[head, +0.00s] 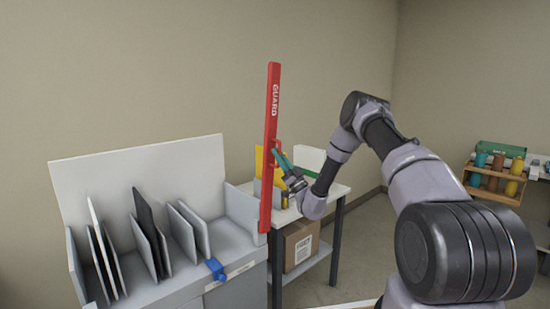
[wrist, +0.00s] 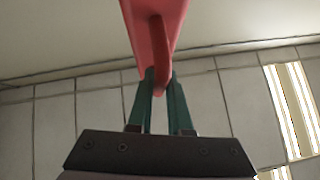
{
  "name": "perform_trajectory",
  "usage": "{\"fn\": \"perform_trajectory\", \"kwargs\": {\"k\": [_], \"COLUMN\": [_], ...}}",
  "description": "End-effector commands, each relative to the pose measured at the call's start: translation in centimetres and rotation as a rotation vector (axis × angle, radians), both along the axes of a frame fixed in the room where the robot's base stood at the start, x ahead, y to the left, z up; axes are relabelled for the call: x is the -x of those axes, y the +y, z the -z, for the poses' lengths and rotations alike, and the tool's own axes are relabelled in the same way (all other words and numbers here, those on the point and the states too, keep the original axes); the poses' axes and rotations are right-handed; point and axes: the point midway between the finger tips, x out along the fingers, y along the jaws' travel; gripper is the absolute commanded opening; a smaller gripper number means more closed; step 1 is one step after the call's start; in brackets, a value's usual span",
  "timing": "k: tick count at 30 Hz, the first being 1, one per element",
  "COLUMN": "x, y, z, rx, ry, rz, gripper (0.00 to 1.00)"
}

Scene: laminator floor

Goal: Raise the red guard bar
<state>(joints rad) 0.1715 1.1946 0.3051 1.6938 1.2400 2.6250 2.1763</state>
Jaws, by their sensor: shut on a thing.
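The red guard bar (head: 269,130) stands nearly upright in the head view, with white "GUARD" lettering on its upper part. Its lower end meets the right front corner of the grey rack unit. A small red handle sticks out from its right side. My gripper (head: 276,150) reaches it from the right with its teal fingers at that handle. In the wrist view the red bar (wrist: 138,30) shows at the top, and the fingers of my gripper (wrist: 160,82) are shut on its handle (wrist: 158,50).
The grey rack unit (head: 235,250) holds several upright grey, white and black panels, with a blue part (head: 215,268) at its front edge. Behind the bar is a white-topped table (head: 328,190) with a cardboard box (head: 300,245) on its lower shelf. A shelf with bottles (head: 490,195) stands far right.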

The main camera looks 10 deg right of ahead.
Motion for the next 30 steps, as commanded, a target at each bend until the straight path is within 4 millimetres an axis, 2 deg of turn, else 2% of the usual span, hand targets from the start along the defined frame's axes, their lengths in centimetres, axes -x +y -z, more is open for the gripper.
{"fn": "perform_trajectory", "kwargs": {"k": [13, 14, 15, 16, 25, 30], "x": [-0.4, -0.4, -0.4, -0.3, -0.2, 0.6], "y": [-0.8, -0.8, -0.8, -0.8, -0.6, -1.5], "z": [0.2, 0.2, 0.2, 0.2, 0.2, 1.5], "rx": [-0.009, -0.009, -0.009, -0.009, -0.008, -0.009], "ry": [0.010, 0.010, 0.009, 0.009, 0.008, 0.012], "rz": [0.013, 0.013, 0.012, 0.012, 0.007, 0.008], "gripper": [0.00, 0.29, 0.44, 0.47, 0.47, 0.47]}}
